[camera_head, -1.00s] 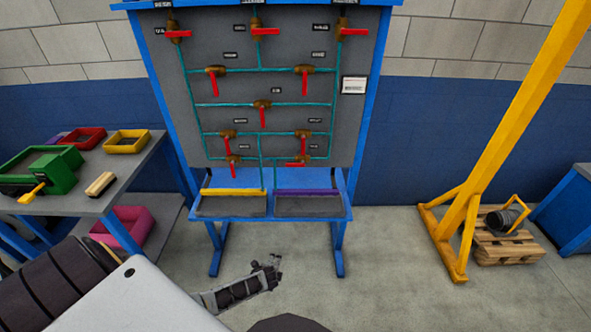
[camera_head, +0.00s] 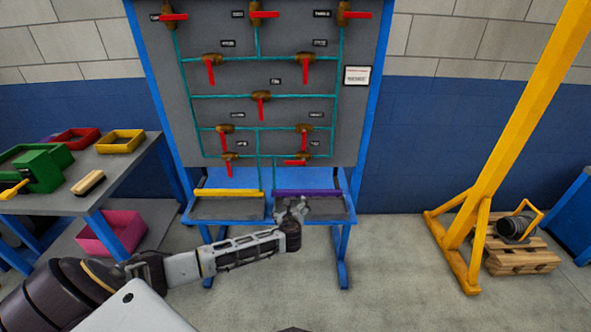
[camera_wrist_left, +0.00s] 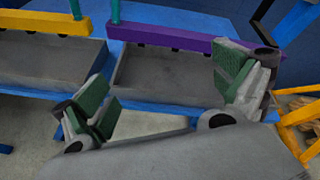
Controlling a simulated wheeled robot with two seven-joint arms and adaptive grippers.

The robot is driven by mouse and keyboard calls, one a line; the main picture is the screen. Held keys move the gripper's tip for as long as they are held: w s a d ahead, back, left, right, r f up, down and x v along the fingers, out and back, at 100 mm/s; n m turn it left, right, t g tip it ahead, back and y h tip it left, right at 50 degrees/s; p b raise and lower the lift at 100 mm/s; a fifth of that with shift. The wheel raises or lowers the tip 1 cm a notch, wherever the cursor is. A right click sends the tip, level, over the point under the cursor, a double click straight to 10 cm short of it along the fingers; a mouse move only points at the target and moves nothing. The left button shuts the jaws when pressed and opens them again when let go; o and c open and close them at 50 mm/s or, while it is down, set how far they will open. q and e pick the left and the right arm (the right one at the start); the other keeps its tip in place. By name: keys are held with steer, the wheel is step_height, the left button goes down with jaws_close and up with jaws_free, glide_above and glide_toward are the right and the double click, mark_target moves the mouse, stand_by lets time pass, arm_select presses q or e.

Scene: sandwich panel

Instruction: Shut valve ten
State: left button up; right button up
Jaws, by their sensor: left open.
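The valve panel (camera_head: 222,115) stands upright ahead, with several brass valves with red handles on teal pipes. The number labels are too small to read surely. The bottom right valve (camera_head: 297,160) has its handle lying crosswise, pointing left. The bottom left valve (camera_head: 229,166) has its handle hanging down. The middle rows' handles hang down too; the top row's point sideways. My left gripper (camera_head: 294,208) is open and empty, below the bottom right valve and in front of the purple-edged tray. In the left wrist view its fingers (camera_wrist_left: 165,92) are wide apart. My right gripper is not seen.
Below the panel are a yellow-edged tray (camera_head: 229,209) and a purple-edged tray (camera_head: 325,212). A grey table (camera_head: 118,183) with coloured bins stands at the left. A yellow frame (camera_head: 490,190) and a wooden pallet (camera_head: 522,258) are at the right. The floor between is clear.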

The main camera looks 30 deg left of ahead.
arm_select(q)
step_height(320, 180, up, 14)
steer(key=d+m+t+y+b, duration=0.2)
steer(key=m+t+b, duration=0.1)
steer(key=m+b, duration=0.2)
steer(key=shift+s+d+t+b, duration=0.15)
steer(key=shift+t+b, duration=0.15)
steer(key=shift+b, duration=0.15)
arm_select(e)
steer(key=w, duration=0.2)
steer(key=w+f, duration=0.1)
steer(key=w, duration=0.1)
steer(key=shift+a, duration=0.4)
arm_select(q)
steer(key=shift+f, duration=0.1)
